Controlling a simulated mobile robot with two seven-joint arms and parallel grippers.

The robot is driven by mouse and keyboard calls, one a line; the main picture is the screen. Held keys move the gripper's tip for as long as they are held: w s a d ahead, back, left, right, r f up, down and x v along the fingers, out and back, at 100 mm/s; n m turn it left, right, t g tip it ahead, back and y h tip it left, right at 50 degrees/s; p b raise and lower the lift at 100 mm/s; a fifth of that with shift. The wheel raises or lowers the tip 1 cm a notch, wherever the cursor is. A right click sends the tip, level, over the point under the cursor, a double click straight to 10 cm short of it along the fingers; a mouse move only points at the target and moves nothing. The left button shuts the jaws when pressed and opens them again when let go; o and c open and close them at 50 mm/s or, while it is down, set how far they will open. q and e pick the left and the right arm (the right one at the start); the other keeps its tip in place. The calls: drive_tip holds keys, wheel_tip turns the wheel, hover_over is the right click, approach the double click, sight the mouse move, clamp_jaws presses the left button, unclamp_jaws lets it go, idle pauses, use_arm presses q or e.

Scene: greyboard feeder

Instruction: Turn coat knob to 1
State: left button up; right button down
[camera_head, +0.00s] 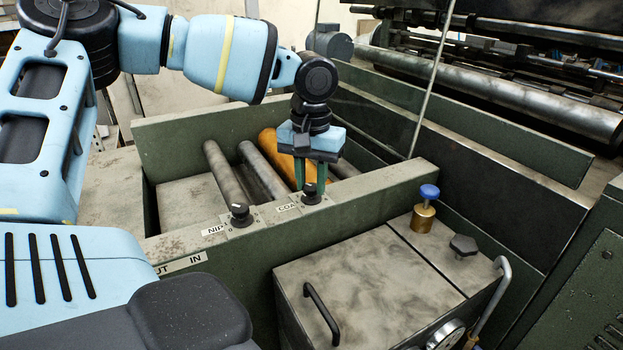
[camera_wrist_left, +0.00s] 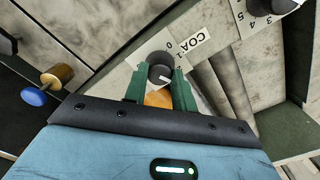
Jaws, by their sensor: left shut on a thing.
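The coat knob (camera_head: 311,194) is a small dark knob on the top of the green front wall, beside a partly covered label reading "COA". My left gripper (camera_head: 311,178) points down over it with its green fingers. In the left wrist view the fingers (camera_wrist_left: 159,82) are shut on the knob's sides, and the dark round knob (camera_wrist_left: 159,62) shows between them. A short white pointer mark on the knob faces right in that view. The figures 0 and 1 show on the plate by the knob; the rest of the scale is partly hidden. My right gripper is not in view.
The nip knob (camera_head: 240,215) stands to the left on the same wall. Metal rollers (camera_head: 226,174) and an orange roller (camera_head: 268,143) lie behind the wall. A blue-topped brass knob (camera_head: 424,209) and a lidded box with a handle (camera_head: 322,314) are at the right front.

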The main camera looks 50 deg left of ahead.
sight(311, 186)
use_arm(q)
drive_tip(key=n, duration=0.5)
drive_tip(key=shift+n, duration=0.3)
drive_tip(key=n, duration=0.5)
idle(0.4)
drive_tip(key=o, duration=1)
drive_tip(key=shift+r, duration=0.1)
wheel_tip(311, 186, up, 8)
drive_tip(key=shift+f+b, duration=0.15)
drive_tip(key=shift+b, duration=0.15)
